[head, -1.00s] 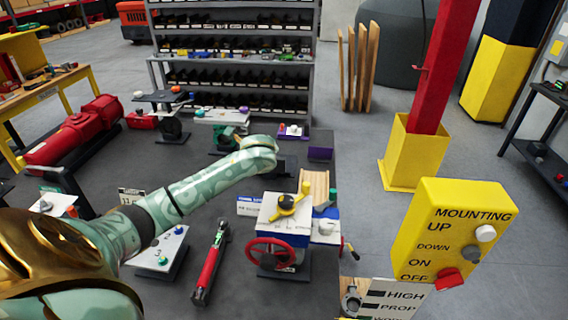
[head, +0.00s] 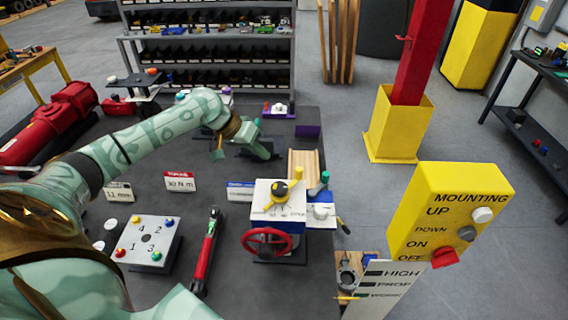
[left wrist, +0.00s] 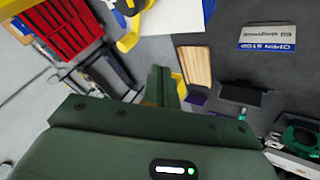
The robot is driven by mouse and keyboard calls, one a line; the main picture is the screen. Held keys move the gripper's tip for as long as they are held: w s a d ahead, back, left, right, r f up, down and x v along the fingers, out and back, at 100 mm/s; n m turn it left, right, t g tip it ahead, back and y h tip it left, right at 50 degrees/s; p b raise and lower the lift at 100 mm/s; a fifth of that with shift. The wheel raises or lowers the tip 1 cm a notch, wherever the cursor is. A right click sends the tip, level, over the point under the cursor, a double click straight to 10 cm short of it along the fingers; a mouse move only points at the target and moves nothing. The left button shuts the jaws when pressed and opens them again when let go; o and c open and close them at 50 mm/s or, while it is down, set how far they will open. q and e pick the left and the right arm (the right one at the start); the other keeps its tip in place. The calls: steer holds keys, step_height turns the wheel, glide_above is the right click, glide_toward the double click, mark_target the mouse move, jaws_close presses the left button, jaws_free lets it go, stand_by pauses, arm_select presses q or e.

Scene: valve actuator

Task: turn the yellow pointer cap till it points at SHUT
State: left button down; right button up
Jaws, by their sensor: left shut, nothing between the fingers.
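The yellow pointer cap (head: 298,174) with a black dome sits on the white top of the valve actuator (head: 296,214) in the head view. My right gripper is not in view.
A red handwheel (head: 267,242) is on the actuator's front. A wooden block (head: 304,164) stands behind it. A red-handled tool (head: 206,250) and a numbered white plate (head: 148,242) lie left. The yellow control box (head: 455,215) is at right. Bare bench shows between the tool and actuator.

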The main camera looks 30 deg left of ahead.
arm_select(q)
steer(key=shift+w+d+f+p, duration=0.3)
steer(key=shift+w+d+f, duration=0.25)
steer(key=shift+d, duration=0.5)
steer(key=shift+w+d+f+p, duration=0.3)
steer(key=shift+d+f, duration=0.4)
steer(key=shift+d, duration=0.3)
steer(key=shift+w+d+f+p, duration=0.25)
steer(key=shift+w+d+f, duration=0.3)
steer(key=shift+d, duration=0.5)
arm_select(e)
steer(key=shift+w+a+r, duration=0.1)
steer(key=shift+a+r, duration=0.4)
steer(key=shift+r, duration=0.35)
arm_select(q)
steer(key=shift+s, duration=0.15)
steer(key=shift+d+r+m+p, duration=0.15)
steer(key=shift+d+m+p, duration=0.15)
steer(key=shift+p, duration=0.2)
steer(key=shift+d+g, duration=0.3)
steer(key=shift+d+f, duration=0.1)
steer(key=shift+f, duration=0.1)
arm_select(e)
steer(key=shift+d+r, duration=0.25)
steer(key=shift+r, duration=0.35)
